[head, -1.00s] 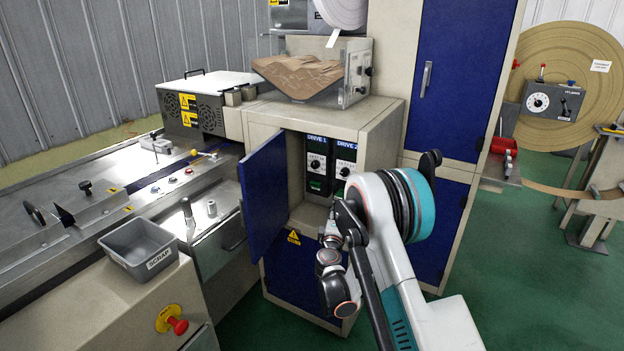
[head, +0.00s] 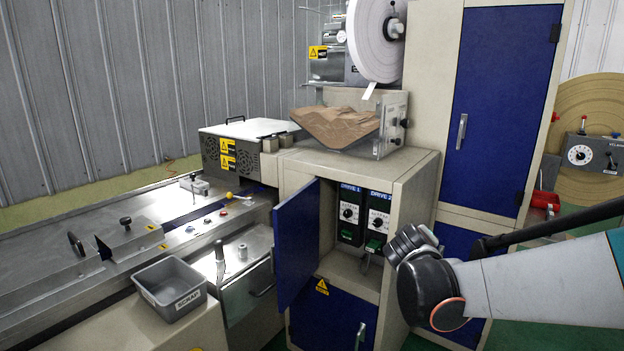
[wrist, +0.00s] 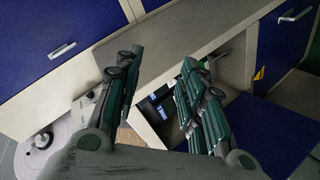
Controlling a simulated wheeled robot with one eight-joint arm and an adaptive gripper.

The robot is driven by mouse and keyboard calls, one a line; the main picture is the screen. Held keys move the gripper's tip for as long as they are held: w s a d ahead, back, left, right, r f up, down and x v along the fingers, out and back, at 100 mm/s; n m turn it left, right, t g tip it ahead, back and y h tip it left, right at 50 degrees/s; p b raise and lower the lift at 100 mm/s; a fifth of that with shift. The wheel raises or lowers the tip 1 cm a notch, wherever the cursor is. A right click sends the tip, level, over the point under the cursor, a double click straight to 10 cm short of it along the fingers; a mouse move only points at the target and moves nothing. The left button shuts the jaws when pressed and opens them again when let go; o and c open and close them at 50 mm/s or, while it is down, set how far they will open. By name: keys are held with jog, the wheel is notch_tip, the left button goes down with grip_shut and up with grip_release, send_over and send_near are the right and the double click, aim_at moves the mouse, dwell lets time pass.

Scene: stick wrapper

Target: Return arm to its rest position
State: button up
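My arm reaches in from the right edge in the head view, its dark wrist in front of the right side of the open drive cabinet (head: 408,190). The gripper's fingers are mostly hidden behind the wrist there. In the wrist view my gripper (wrist: 160,60) has its two green-and-grey fingers spread apart with nothing between them. The cabinet opening with lit drive displays (wrist: 156,102) shows behind and between the fingers. The head view shows the drive 1 unit (head: 349,214) and drive 2 unit (head: 378,212) inside.
The blue cabinet door (head: 296,240) stands open to the left. A grey scrap bin (head: 170,288) sits on the machine at lower left. A tall blue-doored cabinet (head: 500,100) stands behind the arm. A brown paper-filled hopper (head: 335,125) sits on the drive cabinet.

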jog(key=s+a+f+m+g+y, duration=0.1)
jog(key=s+a+m+g+y, duration=0.1)
jog(key=s, duration=1.4)
jog(key=s+a+f+m+g+y, duration=0.2)
jog(key=s+a+m+y, duration=0.1)
jog(key=s, duration=1.3)
jog(key=shift+s+a+y, duration=0.25)
jog(key=shift+a+y, duration=0.05)
jog(key=shift+a, duration=0.35)
